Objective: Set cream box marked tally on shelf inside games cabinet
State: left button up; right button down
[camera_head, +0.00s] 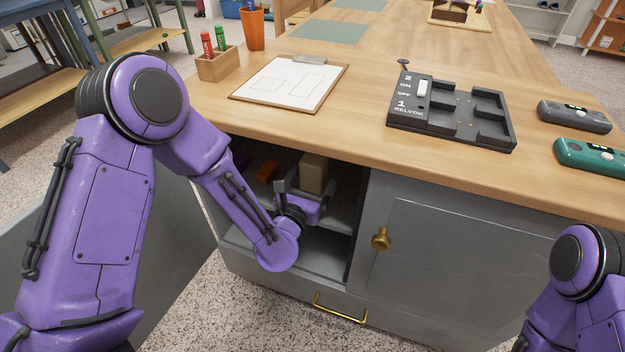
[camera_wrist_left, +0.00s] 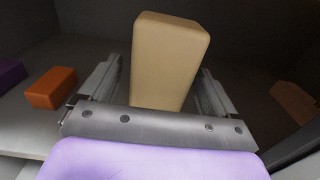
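The cream box (camera_head: 313,172) stands inside the open left side of the grey games cabinet (camera_head: 455,255). No tally marking is readable on the faces I see. My left gripper (camera_head: 299,192) reaches into the cabinet at the box. In the left wrist view the box (camera_wrist_left: 168,62) is between the two fingers of my left gripper (camera_wrist_left: 160,92), with a visible gap on each side, so the gripper looks open. The box's lower end is hidden behind the gripper's palm. My right gripper is out of view; only part of my right arm shows at the lower right.
An orange block (camera_wrist_left: 51,88) and a purple thing (camera_wrist_left: 10,74) lie left of the box inside the cabinet; a brownish block (camera_wrist_left: 295,101) is at right. The right cabinet door with its brass knob (camera_head: 381,239) is shut. The wooden top (camera_head: 370,145) overhangs the opening.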

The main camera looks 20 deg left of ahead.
pick_arm(q)
jog(key=shift+r, duration=0.15)
jog(key=shift+s, duration=0.25)
jog(key=s+p, duration=0.3)
jog(key=s, duration=0.9)
jog(key=s+a+f+m+g+y, duration=0.1)
jog(key=s+a+f+m+g, duration=0.15)
jog(key=f+m, duration=0.4)
jog(key=s+a+f+m+g, duration=0.2)
jog(key=f+m+g, duration=0.1)
jog(key=f+m, duration=0.35)
jog(key=s+a+f+m+g+y, duration=0.1)
jog(key=s+a+f+m+g, duration=0.3)
jog(key=s+m, duration=0.3)
jog(key=s+a+f+m+g+y, duration=0.2)
jog(key=s+a+f+m+g, duration=0.2)
jog(key=s+f+m, duration=0.3)
jog(key=shift+s+a+f+m+g, duration=0.3)
jog(key=shift+s+m+g, duration=0.45)
jog(key=shift+s, duration=0.4)
